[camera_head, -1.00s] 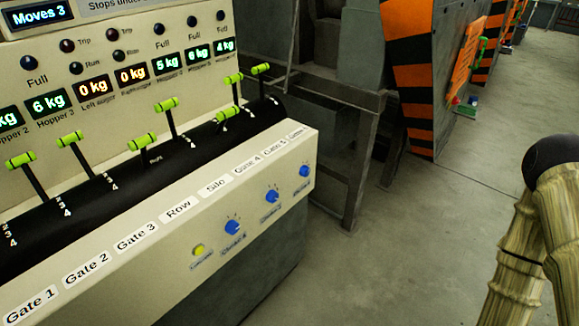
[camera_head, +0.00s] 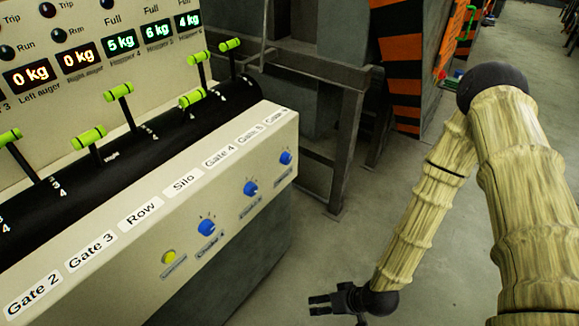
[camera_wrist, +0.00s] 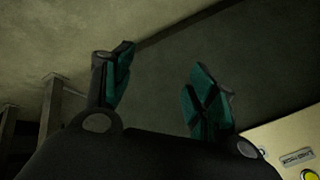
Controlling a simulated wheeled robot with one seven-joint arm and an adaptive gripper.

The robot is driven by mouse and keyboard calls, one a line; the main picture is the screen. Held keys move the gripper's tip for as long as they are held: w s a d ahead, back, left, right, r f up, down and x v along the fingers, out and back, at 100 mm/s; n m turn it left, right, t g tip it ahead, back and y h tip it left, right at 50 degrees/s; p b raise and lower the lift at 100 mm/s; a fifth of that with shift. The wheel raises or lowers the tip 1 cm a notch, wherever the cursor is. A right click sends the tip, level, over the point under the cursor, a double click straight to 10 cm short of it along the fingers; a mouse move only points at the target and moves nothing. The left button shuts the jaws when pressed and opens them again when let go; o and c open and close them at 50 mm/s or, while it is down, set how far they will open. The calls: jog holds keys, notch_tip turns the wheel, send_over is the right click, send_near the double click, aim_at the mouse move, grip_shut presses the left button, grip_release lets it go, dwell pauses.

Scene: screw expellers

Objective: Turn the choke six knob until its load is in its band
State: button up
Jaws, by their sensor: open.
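Three blue knobs sit on the sloping front of the cream console: a near one (camera_head: 207,227), a middle one (camera_head: 250,188) and a far one (camera_head: 286,157). Their labels are too small to read surely; the far one, under the gate labels' far end, looks like the choke six knob. My gripper (camera_head: 320,305) is low in front of the console, below and right of the knobs, apart from them. In the wrist view my gripper (camera_wrist: 163,75) is open and empty, facing a dark surface. The load displays (camera_head: 188,21) read 5 kg, 6 kg and 4 kg in green.
A yellow button (camera_head: 169,257) sits left of the knobs. Levers with green handles (camera_head: 119,92) rise from the black drum above. A grey metal frame (camera_head: 345,140) stands beyond the console's right end. The floor (camera_head: 335,250) right of the console is open.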

jog(key=w+a+r+n+t+y+b, duration=0.2)
jog(key=w+a+y, duration=0.15)
jog(key=w, duration=0.55)
jog(key=n+t+y+b, duration=0.4)
jog(key=n+y+b, duration=0.25)
jog(key=n, duration=0.25)
send_near(289, 159)
jog(key=x, duration=0.9)
jog(key=c, duration=1)
